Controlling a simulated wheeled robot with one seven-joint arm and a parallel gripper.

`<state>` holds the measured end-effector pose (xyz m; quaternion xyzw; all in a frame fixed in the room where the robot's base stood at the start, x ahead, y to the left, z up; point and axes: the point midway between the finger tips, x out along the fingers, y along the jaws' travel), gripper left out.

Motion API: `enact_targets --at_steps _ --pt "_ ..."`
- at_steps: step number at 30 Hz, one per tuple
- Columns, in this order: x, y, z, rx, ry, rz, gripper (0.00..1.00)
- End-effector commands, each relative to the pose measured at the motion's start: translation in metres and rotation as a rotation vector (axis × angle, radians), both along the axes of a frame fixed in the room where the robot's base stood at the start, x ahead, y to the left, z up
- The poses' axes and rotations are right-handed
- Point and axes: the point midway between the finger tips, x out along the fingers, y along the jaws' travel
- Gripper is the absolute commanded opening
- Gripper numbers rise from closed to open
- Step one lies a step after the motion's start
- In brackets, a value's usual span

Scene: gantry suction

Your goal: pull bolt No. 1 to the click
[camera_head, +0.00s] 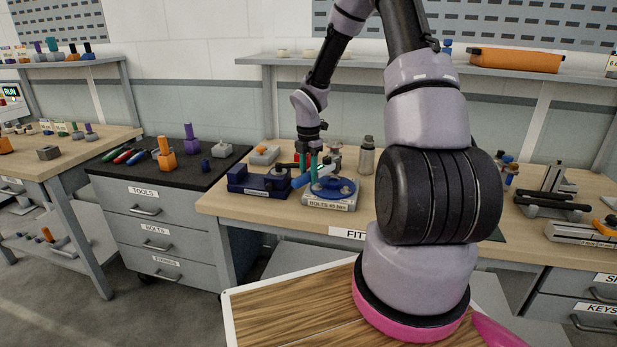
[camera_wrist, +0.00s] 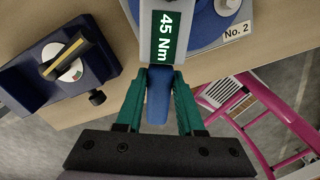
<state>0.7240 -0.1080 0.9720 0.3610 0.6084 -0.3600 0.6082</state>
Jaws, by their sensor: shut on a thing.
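My gripper (camera_wrist: 158,82) has green fingers, shut on the blue handle of a torque wrench (camera_wrist: 157,104). The wrench's grey body bears a green "45 Nm" display and runs out of the wrist view at the top, so its head is hidden there. In the head view my gripper (camera_head: 308,163) is at the left side of the blue round flange (camera_head: 341,188), with the blue handle (camera_head: 301,181) pointing down-left. The flange sits on a grey block marked "BOLTS 45 Nm" (camera_head: 328,205). A "No. 2" label (camera_wrist: 236,30) shows beside the wrench; I cannot make out bolt No. 1.
A dark blue dial device (camera_wrist: 58,66) with a yellow bar lies left of the wrench; it also shows in the head view (camera_head: 259,182). A grey canister (camera_head: 366,158) stands behind the flange. The bench's front edge (camera_head: 290,222) is close. Bare floor and a pink frame (camera_wrist: 245,105) show beyond it.

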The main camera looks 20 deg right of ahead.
Motion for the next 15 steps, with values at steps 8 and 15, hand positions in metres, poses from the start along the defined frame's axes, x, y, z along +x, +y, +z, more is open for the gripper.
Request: enact_targets --at_steps 8,15 --pt "0.001 -0.001 0.018 -0.001 -0.004 -0.001 0.00" --pt "0.001 -0.001 0.039 -0.001 -0.003 -0.001 0.00"
